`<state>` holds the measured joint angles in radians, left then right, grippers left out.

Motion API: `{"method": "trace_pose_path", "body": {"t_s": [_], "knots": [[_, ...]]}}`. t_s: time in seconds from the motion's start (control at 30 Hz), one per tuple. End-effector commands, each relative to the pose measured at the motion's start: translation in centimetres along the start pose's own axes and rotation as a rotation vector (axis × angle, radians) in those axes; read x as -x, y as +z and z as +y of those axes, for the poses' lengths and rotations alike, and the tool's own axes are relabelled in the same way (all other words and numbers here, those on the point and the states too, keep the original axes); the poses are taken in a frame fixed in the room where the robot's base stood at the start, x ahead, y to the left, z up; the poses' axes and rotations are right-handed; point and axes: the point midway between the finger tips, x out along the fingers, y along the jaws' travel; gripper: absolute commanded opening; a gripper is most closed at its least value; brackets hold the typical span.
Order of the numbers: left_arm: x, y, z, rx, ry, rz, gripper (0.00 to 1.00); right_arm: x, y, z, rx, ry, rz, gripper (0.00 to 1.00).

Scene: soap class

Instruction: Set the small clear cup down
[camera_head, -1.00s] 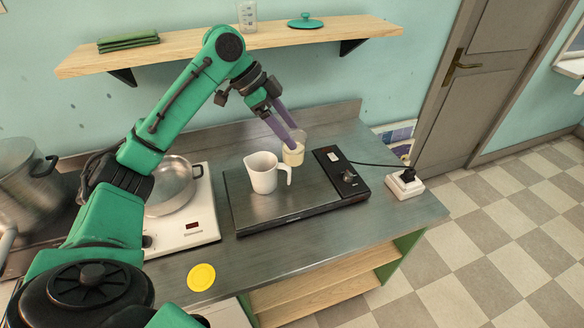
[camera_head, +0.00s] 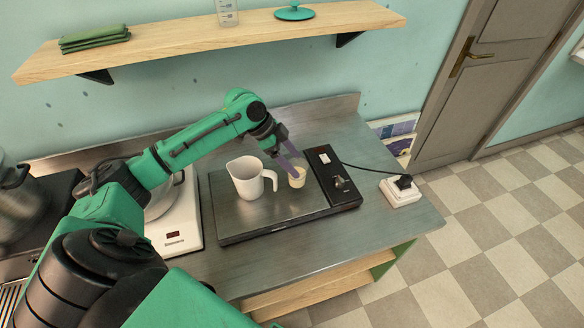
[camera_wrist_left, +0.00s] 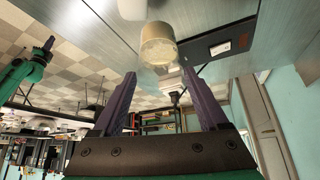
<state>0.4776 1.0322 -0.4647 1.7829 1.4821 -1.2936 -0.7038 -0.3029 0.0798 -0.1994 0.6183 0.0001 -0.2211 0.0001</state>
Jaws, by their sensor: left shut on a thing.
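The small clear cup (camera_head: 297,178), with pale yellow stuff in it, is upright at the right of the white pitcher, over the black-edged hot plate (camera_head: 228,215). My left gripper (camera_head: 293,168) reaches down from the upper left, its purple fingers shut on the cup. In the left wrist view the cup (camera_wrist_left: 158,47) shows beyond the fingertips (camera_wrist_left: 158,75). I cannot tell whether its base touches the plate.
The white pitcher (camera_head: 248,178) stands close at the cup's left. The plate's control panel (camera_head: 335,180) is at its right. A white socket block (camera_head: 400,192) with a plug lies farther right.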

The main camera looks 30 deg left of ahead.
Motion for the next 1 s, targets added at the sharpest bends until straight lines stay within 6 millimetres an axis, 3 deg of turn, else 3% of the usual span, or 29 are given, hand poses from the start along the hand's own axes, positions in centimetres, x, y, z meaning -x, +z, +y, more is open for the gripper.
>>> {"method": "trace_pose_path", "body": {"t_s": [0.3,0.5,0.53,0.57,0.6,0.87,1.0], "knots": [[-4.0,2.5,0.0,0.002,0.001,0.001,0.00,1.3,-0.7,0.1,0.001,0.001,0.010,0.00],[-4.2,2.7,-0.1,-0.001,-0.002,0.001,0.00,1.1,-0.6,0.1,0.001,0.001,0.008,0.00],[-4.2,2.7,0.0,0.000,-0.001,0.001,0.84,1.1,-0.6,0.1,0.001,0.001,0.008,0.00],[-4.2,2.7,0.0,0.000,-0.001,0.001,0.95,1.1,-0.6,0.1,0.001,0.001,0.008,0.00],[-4.2,2.7,0.0,0.000,-0.001,0.001,1.00,1.1,-0.6,0.1,0.001,0.001,0.008,0.00],[-3.9,2.7,-0.1,0.000,-0.002,0.001,1.00,1.0,-0.4,0.1,0.001,0.001,0.006,0.00],[-1.9,2.9,-0.1,-0.001,-0.005,-0.001,1.00,0.3,-0.3,0.1,0.001,0.001,0.004,0.00]]}}
